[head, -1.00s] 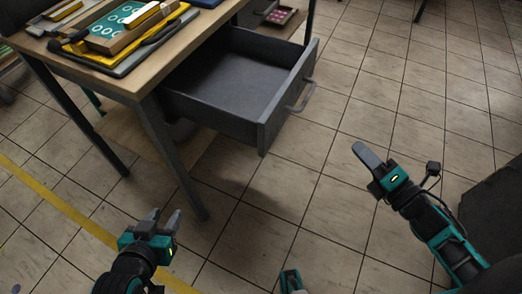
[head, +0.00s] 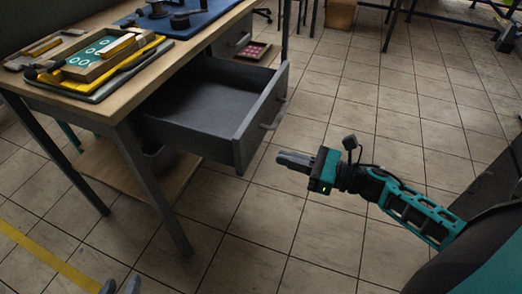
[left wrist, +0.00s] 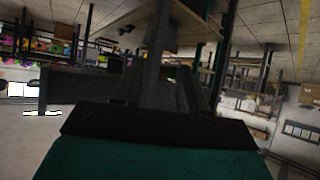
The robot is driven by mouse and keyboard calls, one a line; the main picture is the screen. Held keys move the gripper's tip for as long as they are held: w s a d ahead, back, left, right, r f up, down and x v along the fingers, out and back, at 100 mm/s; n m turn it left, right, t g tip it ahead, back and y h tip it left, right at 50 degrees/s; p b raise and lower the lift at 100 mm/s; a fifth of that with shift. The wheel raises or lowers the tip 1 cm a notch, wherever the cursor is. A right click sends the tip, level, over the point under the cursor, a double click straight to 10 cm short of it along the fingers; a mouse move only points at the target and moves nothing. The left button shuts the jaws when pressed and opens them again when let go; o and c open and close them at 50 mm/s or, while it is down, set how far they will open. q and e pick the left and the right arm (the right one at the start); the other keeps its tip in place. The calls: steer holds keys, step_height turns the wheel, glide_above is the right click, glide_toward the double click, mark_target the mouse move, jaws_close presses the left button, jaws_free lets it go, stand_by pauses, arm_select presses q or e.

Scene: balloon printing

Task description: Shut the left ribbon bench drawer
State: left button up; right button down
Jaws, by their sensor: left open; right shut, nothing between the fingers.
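The grey drawer (head: 262,118) stands pulled well out from under the wooden bench top (head: 120,85), and its inside looks empty. A bar handle (head: 275,113) is on its front. My right gripper (head: 280,159) is shut and empty, pointing left, in front of and to the right of the drawer front, apart from it in the picture. My left gripper (head: 120,286) is open at the bottom left edge; only its fingertips show. In the left wrist view the teal and dark gripper body fills the lower middle, and I cannot make out the drawer for sure.
On the bench lie a tray with a teal printed sheet (head: 95,55), yellow and wooden pieces, and a blue mat (head: 185,15) with dark parts. A bench leg (head: 150,185) stands left of the drawer. The tiled floor (head: 330,235) in front is clear.

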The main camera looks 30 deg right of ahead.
mark_target(249, 148)
steer(key=x, duration=0.5)
steer(key=shift+w+a, duration=0.2)
steer(key=shift+w, duration=0.1)
arm_select(q)
steer(key=shift+s+f, duration=0.45)
arm_select(e)
steer(key=shift+w+a, duration=0.35)
arm_select(q)
steer(key=shift+r, duration=0.1)
